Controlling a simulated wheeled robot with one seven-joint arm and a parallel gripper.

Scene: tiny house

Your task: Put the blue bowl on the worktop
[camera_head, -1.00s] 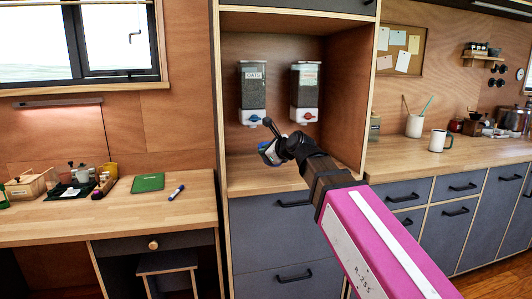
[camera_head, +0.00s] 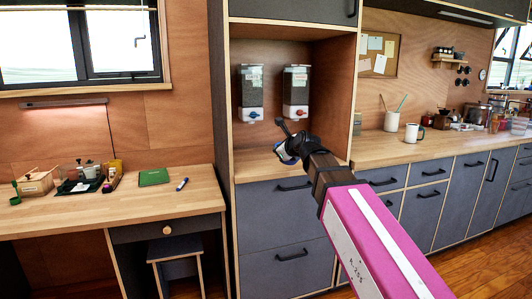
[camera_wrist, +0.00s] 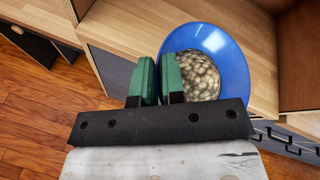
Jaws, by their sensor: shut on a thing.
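The blue bowl (camera_wrist: 236,62) is in my gripper (camera_wrist: 160,78), with its rim between the two green finger pads. A speckled beige-brown mass (camera_wrist: 196,74) fills its middle. In the head view, only a small part of the bowl (camera_head: 284,155) shows beside my gripper (camera_head: 287,141), in front of the alcove with the two dispensers; the rest is hidden by my wrist. The light wood worktop (camera_head: 440,146) runs to the right above grey cabinets. I cannot tell how high the bowl is above the wood.
The dispensers (camera_head: 250,92) and (camera_head: 296,90) hang in the alcove. A white mug (camera_head: 411,133) and a pot with sticks (camera_head: 392,121) stand on the worktop, with bare wood in front. A desk (camera_head: 130,204) with a green book (camera_head: 154,177) and a stool (camera_head: 174,258) is at left.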

